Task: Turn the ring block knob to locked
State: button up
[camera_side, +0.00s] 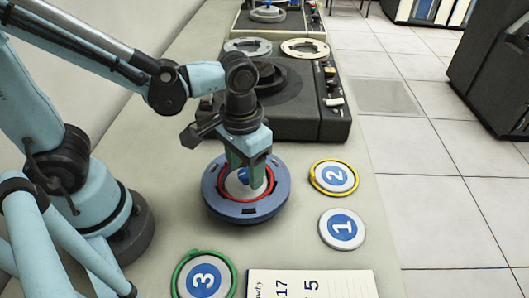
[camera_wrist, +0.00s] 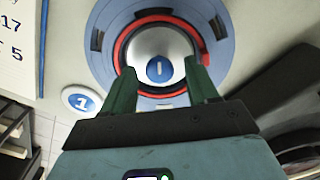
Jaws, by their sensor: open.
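The ring block (camera_side: 277,198) is a round blue ring with dark slots, flat on the bench under my gripper. Inside it are a red ring (camera_side: 240,200) and a pale disc or dome (camera_wrist: 158,42) with a blue round mark (camera_wrist: 160,69) bearing a white stroke. My gripper (camera_side: 246,178) points down over the block's middle. Its two green fingers are open, one on either side of the blue mark, as the wrist view (camera_wrist: 161,75) shows. I cannot tell whether the fingers touch anything. Part of the centre is hidden by the fingers in the side view.
Discs numbered 1 (camera_side: 341,229), 2 with a yellow ring (camera_side: 334,177) and 3 with a green ring (camera_side: 204,279) lie around the block. A written sheet (camera_side: 312,284) lies at the front. A dark tape machine (camera_side: 310,110) stands behind. The bench's right edge drops to a tiled floor.

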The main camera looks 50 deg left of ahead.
jog(key=shift+c, duration=0.4)
jog(key=c, duration=1)
jog(key=shift+o, duration=0.2)
jog(key=shift+m, duration=0.3)
jog(key=m, duration=0.6)
jog(key=shift+f, duration=0.1)
jog(key=m, duration=0.3)
jog(key=shift+m, duration=2.2)
